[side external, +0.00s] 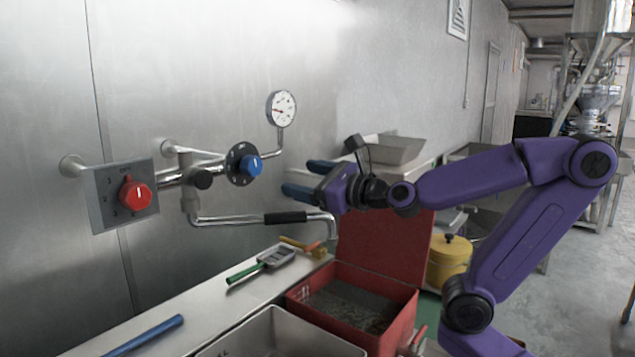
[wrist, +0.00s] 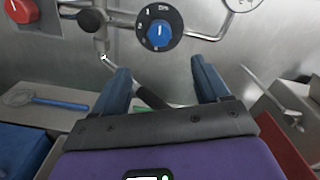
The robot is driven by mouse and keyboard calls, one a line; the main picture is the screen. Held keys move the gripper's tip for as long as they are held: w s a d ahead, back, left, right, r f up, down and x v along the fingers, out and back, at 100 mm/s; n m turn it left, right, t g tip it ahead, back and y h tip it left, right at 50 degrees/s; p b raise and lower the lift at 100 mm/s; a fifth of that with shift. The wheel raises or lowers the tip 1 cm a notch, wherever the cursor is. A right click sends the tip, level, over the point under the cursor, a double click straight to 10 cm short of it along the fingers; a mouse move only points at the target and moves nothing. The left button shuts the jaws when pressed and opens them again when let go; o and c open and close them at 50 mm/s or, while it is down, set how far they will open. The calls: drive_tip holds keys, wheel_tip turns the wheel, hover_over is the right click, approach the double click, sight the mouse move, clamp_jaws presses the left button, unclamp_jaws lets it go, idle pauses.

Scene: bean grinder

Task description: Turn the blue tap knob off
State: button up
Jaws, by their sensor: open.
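The blue tap knob (side external: 250,166) sits on a dark round dial plate on the wall piping, right of the red knob. It also shows in the wrist view (wrist: 159,34), at top centre, its white line pointing roughly upward. My gripper (side external: 298,178) is open and empty, with its two blue fingers spread toward the wall. It is to the right of the blue knob and apart from it. In the wrist view my gripper's fingertips (wrist: 158,68) are below the knob, one on each side of its position across the picture.
A red knob (side external: 135,195) on a square plate is at left. A swivel spout with a black sleeve (side external: 285,217) runs below the blue knob. A pressure gauge (side external: 281,108) stands above it. An open red box (side external: 350,305) and a green-handled scoop (side external: 262,265) are below.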

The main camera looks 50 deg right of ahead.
sight(256, 168)
drive_tip(key=shift+s, duration=1.15)
drive_tip(key=shift+w+a+r+n, duration=0.1)
drive_tip(key=shift+w+n, duration=2.75)
drive_tip(key=shift+n, duration=2.2)
drive_tip(key=shift+w+d+f+n, duration=0.1)
drive_tip(key=shift+w+n, duration=2.7)
drive_tip(key=shift+n, duration=2.2)
drive_tip(key=shift+w+a+r+n, duration=0.1)
drive_tip(key=shift+w+n, duration=2.75)
drive_tip(key=shift+n, duration=2.2)
